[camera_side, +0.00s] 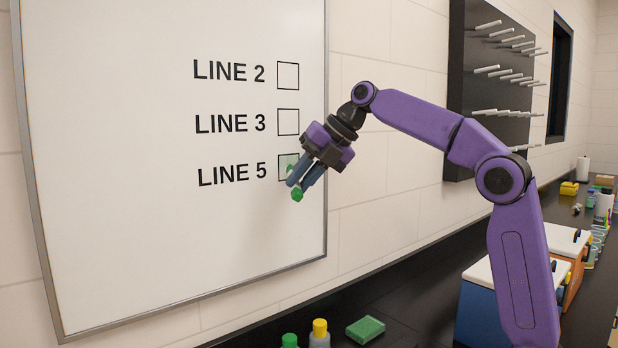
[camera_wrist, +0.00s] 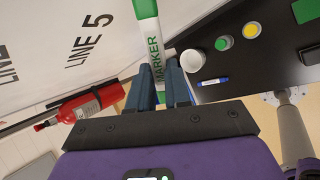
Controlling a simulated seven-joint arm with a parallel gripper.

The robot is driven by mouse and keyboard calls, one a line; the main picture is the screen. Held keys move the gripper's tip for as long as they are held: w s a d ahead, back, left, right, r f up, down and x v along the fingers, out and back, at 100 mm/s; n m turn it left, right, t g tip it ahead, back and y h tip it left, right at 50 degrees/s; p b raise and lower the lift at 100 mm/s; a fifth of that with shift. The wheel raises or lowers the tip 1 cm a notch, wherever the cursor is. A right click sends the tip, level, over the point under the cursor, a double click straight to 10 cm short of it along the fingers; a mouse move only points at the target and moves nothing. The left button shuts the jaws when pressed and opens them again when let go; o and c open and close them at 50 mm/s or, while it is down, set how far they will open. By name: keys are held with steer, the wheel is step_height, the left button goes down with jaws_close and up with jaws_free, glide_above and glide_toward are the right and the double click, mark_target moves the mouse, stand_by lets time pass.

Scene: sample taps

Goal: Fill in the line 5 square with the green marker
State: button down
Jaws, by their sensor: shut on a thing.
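The whiteboard (camera_side: 120,200) carries LINE 2, LINE 3 and LINE 5 labels, each with a square to its right. Pale green colour shows inside the LINE 5 square (camera_side: 281,177); my gripper and the marker cover its right and lower part. My gripper (camera_side: 301,179) is shut on the green marker (camera_side: 297,194) in front of that square. In the wrist view the white and green marker (camera_wrist: 147,45) sits between the fingers of my gripper (camera_wrist: 172,80), and its upper end runs out of frame. I cannot tell whether its tip touches the board.
On the dark counter (camera_side: 405,310) are a green block (camera_side: 365,330), a yellow-capped bottle (camera_side: 319,332) and a green-capped bottle (camera_side: 289,341). A peg rack (camera_side: 470,95) hangs behind my arm. The wrist view shows a white cup (camera_wrist: 192,61), a blue marker (camera_wrist: 213,82) and a red extinguisher (camera_wrist: 90,103).

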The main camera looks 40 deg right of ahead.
steer(key=shift+w+d+r, duration=0.1)
steer(key=shift+d+r, duration=0.2)
steer(key=shift+d, duration=0.6)
steer(key=shift+d+r, duration=0.25)
steer(key=shift+d, duration=0.6)
stand_by(0.5)
steer(key=s, duration=0.6)
stand_by(0.6)
steer(key=shift+s, duration=0.1)
steer(key=s, duration=0.3)
stand_by(0.3)
